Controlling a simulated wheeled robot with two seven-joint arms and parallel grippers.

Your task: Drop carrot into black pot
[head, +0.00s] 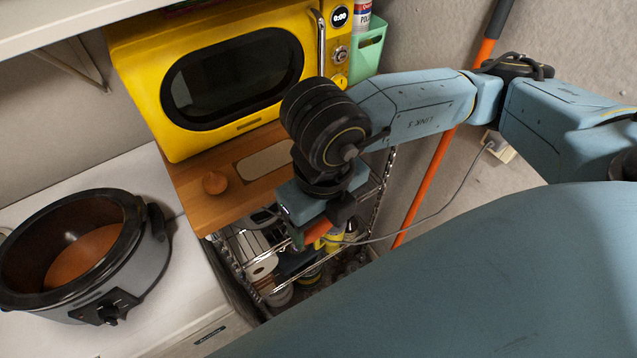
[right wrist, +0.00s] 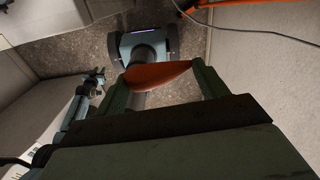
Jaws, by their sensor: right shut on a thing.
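The black pot (head: 138,268) is a slow cooker with a dark rim, grey outer wall and brown inside. It stands uncovered on the white surface at the left of the head view. My right gripper (head: 314,236) points down in the middle of the head view, to the right of the pot and apart from it. It is shut on the orange carrot (head: 322,229), which is partly hidden by the fingers. The carrot also shows between the fingers in the right wrist view (right wrist: 157,74). What seems to be my left arm shows small at the left there; its finger state is unclear.
A yellow microwave (head: 225,78) stands on a wooden shelf top (head: 190,187) with a round wooden knob-like piece (head: 215,182). A wire rack (head: 262,292) with several items is below my right gripper. A white counter (head: 185,300) holds the pot. A green holder (head: 368,50) is beside the microwave.

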